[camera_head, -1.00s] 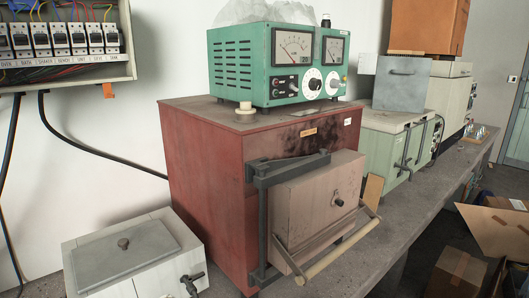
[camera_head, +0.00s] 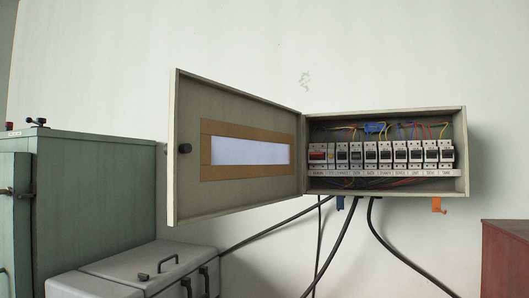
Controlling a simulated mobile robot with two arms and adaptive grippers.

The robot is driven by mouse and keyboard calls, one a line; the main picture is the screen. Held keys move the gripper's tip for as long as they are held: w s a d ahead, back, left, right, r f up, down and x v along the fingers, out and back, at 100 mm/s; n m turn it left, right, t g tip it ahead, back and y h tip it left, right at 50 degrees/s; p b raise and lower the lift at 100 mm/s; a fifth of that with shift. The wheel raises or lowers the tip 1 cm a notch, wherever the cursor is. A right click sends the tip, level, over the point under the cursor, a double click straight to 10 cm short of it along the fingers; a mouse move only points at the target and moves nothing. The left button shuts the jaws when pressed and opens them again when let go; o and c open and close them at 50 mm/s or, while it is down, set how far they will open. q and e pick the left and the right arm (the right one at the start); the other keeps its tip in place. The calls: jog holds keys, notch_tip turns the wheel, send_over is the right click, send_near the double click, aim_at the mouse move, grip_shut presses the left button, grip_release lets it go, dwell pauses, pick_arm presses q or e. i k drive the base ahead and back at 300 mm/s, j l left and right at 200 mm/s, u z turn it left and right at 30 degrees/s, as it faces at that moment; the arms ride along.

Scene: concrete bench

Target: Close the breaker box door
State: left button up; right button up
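The breaker box (camera_head: 396,190) is mounted on the wall right of centre in the head view. A row of breakers (camera_head: 385,153) and coloured wires show inside it. Its door (camera_head: 235,108) stands open, hinged at the box's left side and swung out to the left. Neither of my grippers is in view.
Black cables hang below the box. A green cabinet (camera_head: 95,190) stands at the left, with a low pale box (camera_head: 140,268) beside it under the door. A red box (camera_head: 502,258) is at the lower right edge. The wall around the door is bare.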

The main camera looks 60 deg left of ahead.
aim_at(201, 186)
jog(key=k+j, duration=0.2)
jog(key=j, duration=0.15)
jog(key=k+j+u, duration=0.1)
jog(key=j, duration=0.3)
jog(key=k+j, duration=0.25)
jog(key=k+j+u, duration=0.1)
jog(key=j, duration=0.4)
jog(key=k+j, duration=0.2)
jog(key=j, duration=0.15)
jog(key=k+j+u, duration=0.1)
jog(key=j, duration=0.3)
jog(key=k+j, duration=0.2)
jog(key=j, duration=0.2)
